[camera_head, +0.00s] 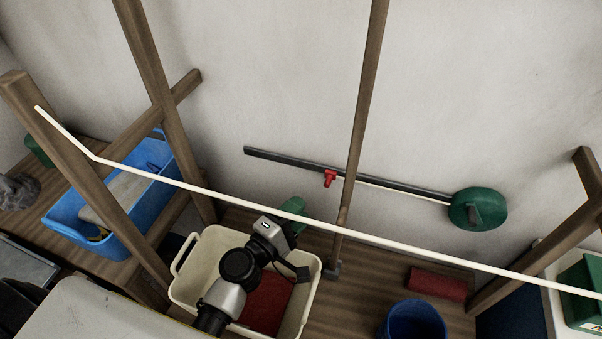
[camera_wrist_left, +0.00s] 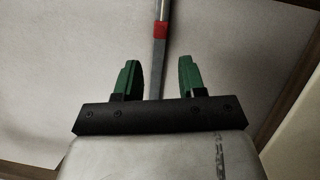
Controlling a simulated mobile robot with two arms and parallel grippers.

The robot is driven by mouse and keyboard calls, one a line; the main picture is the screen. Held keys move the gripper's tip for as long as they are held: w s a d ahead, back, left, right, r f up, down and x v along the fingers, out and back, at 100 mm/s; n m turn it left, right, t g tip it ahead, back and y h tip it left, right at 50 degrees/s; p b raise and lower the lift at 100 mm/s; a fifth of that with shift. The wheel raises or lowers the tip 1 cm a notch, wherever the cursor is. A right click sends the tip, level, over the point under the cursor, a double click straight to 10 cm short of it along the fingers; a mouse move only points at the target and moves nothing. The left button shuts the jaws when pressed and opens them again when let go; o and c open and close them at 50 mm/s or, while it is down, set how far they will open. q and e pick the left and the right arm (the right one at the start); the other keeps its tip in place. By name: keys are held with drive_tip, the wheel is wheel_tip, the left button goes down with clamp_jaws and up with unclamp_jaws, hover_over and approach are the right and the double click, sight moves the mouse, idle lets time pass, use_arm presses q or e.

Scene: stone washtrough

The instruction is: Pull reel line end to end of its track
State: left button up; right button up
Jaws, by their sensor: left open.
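The green reel (camera_head: 478,209) is mounted on the wall at the right end of a thin dark track (camera_head: 285,158). The red line end (camera_head: 329,178) sits on the track, left of its middle, with pale line showing between it and the reel. My left gripper (camera_head: 293,208), with green fingers, is below and left of the red line end, apart from it. In the left wrist view the gripper (camera_wrist_left: 158,76) is open and empty. The red line end (camera_wrist_left: 160,30) shows beyond the fingertips, roughly between them, and the track runs through that gap. My right gripper is not in view.
A pale cord (camera_head: 240,203) crosses in front of the wall. A wooden post (camera_head: 362,105) stands close to the red line end. Below are a cream tub (camera_head: 184,290) with a red item, a blue bucket (camera_head: 415,322) and a red block (camera_head: 438,284). A blue crate (camera_head: 150,215) is at left.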

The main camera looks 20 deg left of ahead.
sight(328, 180)
use_arm(q)
drive_tip(key=x, duration=0.1)
drive_tip(key=p+x, duration=0.1)
drive_tip(key=x, duration=0.2)
drive_tip(key=shift+d+r, duration=0.2)
drive_tip(key=shift+r, duration=0.05)
drive_tip(key=p+x, duration=0.1)
drive_tip(key=x, duration=0.4)
drive_tip(key=shift+w+f, duration=0.15)
drive_tip(key=shift+w, duration=0.1)
drive_tip(key=shift+w+d, duration=0.25)
drive_tip(key=shift+w, duration=0.3)
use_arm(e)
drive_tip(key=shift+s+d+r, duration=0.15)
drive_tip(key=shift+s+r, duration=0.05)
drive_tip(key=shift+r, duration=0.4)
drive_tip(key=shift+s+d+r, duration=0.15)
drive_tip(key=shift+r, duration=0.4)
use_arm(q)
clamp_jaws()
drive_tip(key=shift+a, duration=0.15)
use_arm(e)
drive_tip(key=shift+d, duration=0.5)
